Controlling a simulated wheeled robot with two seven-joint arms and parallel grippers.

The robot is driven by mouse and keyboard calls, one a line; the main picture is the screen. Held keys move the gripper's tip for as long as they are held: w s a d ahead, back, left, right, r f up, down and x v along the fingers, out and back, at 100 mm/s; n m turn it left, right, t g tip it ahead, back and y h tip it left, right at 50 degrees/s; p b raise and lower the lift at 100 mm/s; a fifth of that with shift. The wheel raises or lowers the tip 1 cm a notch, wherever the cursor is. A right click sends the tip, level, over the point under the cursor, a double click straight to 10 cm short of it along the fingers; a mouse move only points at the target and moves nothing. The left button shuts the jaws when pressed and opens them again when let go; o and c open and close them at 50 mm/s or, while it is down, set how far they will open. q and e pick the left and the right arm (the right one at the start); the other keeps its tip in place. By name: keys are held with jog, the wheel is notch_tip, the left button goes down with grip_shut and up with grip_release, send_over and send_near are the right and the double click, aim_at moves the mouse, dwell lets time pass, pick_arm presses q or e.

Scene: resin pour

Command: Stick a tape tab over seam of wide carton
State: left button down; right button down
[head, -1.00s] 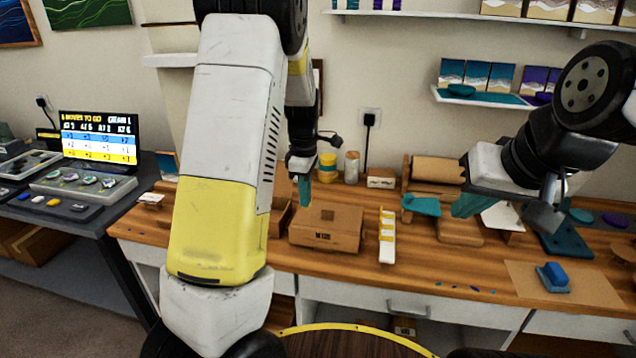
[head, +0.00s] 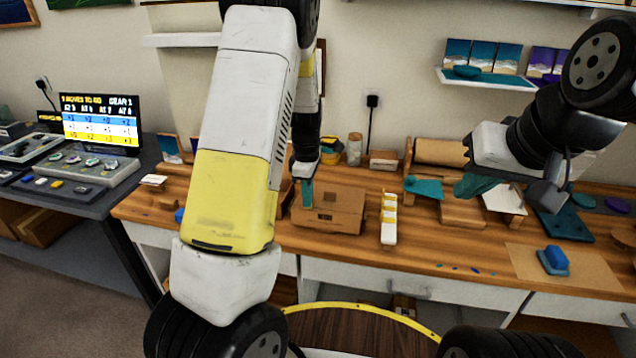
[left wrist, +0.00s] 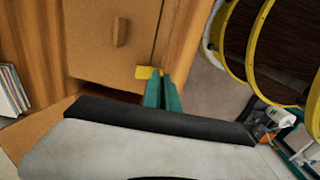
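The wide carton (head: 340,218) is a brown box on the wooden workbench, with a small darker square on its top. My left gripper (head: 307,200) has teal fingers pointing down at the carton's left part. In the left wrist view its fingers (left wrist: 162,92) are close together, with a yellow tape tab (left wrist: 146,72) at their tips, by the carton (left wrist: 105,60). I cannot tell whether the tab touches the carton. A white strip (head: 389,232) with several yellow tabs stands right of the carton. My right gripper (head: 475,186) hangs above the bench; its finger gap is unclear.
A teal tool (head: 424,188) and a wooden stand (head: 462,212) lie right of the strip. A blue block (head: 555,258) sits on a brown sheet (head: 590,272). Jars (head: 354,149) stand behind the carton. A round table with a yellow rim (head: 385,314) is in front. The bench before the strip is mostly clear.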

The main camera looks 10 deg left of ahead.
pick_arm(q)
jog(key=shift+f, duration=0.55)
dwell(1.4)
jog(key=c, duration=1.6)
grip_release()
jog(key=shift+r, duration=0.1)
jog(key=shift+r, duration=3.95)
